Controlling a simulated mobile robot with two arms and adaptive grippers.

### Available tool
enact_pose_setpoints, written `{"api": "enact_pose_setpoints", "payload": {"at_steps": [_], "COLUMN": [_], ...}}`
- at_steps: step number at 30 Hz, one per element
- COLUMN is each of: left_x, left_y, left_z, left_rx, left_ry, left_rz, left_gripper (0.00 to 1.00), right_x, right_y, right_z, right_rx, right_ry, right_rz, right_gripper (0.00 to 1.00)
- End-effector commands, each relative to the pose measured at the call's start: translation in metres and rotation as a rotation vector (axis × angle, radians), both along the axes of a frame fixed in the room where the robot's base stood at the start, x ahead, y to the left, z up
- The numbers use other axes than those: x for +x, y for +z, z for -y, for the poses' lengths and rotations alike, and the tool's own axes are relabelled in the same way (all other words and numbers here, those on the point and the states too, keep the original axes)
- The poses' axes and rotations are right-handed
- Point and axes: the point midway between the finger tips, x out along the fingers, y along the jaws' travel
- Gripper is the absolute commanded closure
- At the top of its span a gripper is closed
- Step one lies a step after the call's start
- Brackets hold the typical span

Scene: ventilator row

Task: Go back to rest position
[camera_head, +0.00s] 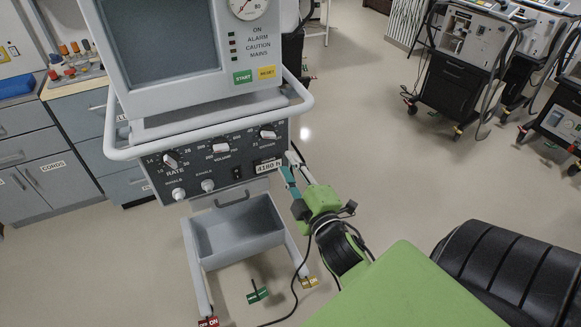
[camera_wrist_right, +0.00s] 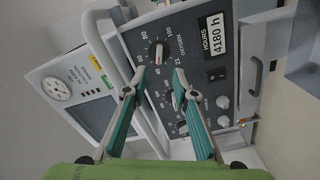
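My right gripper (camera_head: 289,168) is in front of the right end of the ventilator's control panel (camera_head: 205,171), close to the hours display (camera_head: 268,166). In the right wrist view its two teal fingers (camera_wrist_right: 157,85) are spread apart with nothing between them. The oxygen knob (camera_wrist_right: 157,53) shows just beyond the fingertips, apart from them or touching, I cannot tell. In the head view that knob (camera_head: 268,133) is at the panel's upper right. My left gripper is not in view.
The ventilator has a white handle rail (camera_head: 129,153), a screen above and a grey bin (camera_head: 238,230) below. Drawer cabinets (camera_head: 45,160) stand at the left. Other ventilators (camera_head: 465,65) stand at the back right. The floor between is clear.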

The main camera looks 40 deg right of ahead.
Motion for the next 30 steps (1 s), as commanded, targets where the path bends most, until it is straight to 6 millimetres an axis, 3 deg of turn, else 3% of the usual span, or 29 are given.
{"api": "enact_pose_setpoints", "payload": {"at_steps": [16,20,23,26,30], "left_x": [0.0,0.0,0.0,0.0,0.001], "left_y": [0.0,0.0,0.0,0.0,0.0], "left_z": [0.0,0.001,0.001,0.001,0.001], "left_rx": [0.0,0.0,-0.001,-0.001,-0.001], "left_ry": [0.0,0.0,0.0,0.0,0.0], "left_rz": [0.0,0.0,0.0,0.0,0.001], "left_gripper": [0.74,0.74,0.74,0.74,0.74], "right_x": [-0.001,0.001,0.003,0.001,-0.02], "right_y": [0.0,-0.017,-0.062,-0.131,-0.235], "right_z": [0.0,-0.002,-0.009,-0.021,-0.044], "right_rx": [0.0,0.027,0.098,0.207,0.373], "right_ry": [0.0,0.004,0.014,0.022,0.014], "right_rz": [0.0,-0.026,-0.091,-0.193,-0.357], "right_gripper": [0.74,0.74,0.74,0.74,0.74]}}
